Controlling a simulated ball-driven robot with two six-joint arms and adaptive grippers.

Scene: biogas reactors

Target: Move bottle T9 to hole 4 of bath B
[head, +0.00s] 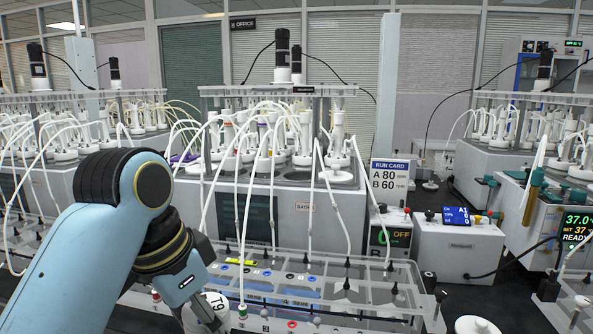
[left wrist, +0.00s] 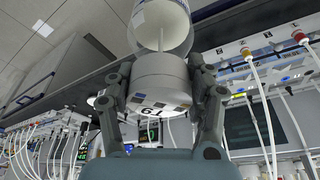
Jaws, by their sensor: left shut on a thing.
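Bottle T9 (head: 205,314) is at the bottom of the head view, below my left gripper (head: 188,292), with "T9" readable on its white top. In the left wrist view my left gripper (left wrist: 162,95) has its two fingers on either side of the bottle's white cap (left wrist: 158,75), marked T9. The clear bottle body (left wrist: 160,25) extends beyond the cap. Bath B (head: 303,215) is the large grey box in the middle, with several tubed white bottle tops standing in its lid. Hole 4 cannot be picked out. My right gripper is not in view.
A clear tubing rack (head: 340,285) with upright tubes stands in front of the bath, close to the bottle. A run card (head: 389,182) reads A 80, B 60. Loose white tubes hang over the bath's front.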

